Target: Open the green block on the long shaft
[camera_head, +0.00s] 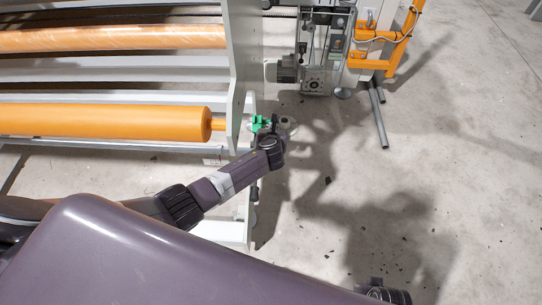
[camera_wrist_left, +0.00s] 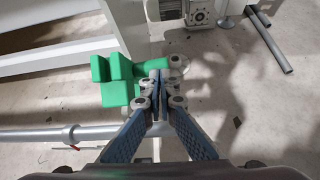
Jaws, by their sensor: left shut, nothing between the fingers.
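The green block (camera_head: 260,122) sits at the right end of the long shaft (camera_head: 110,121), which carries an orange roll. In the left wrist view the green block (camera_wrist_left: 116,78) shows raised lugs with a gap between them on its left. A green part reaches right behind my fingers to a grey round piece (camera_wrist_left: 178,62). My left gripper (camera_wrist_left: 157,84) is shut and empty, its fingertips in front of that green part. I cannot tell whether they touch it. In the head view my left gripper (camera_head: 276,129) is small and partly hidden by my wrist. My right gripper does not show.
A white upright frame plate (camera_head: 241,60) stands left of the block. A motor unit (camera_head: 316,75) and an orange bracket (camera_head: 385,50) are at the top. A second roll (camera_head: 110,38) lies farther back. Bare concrete floor (camera_head: 450,190) is open on the right.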

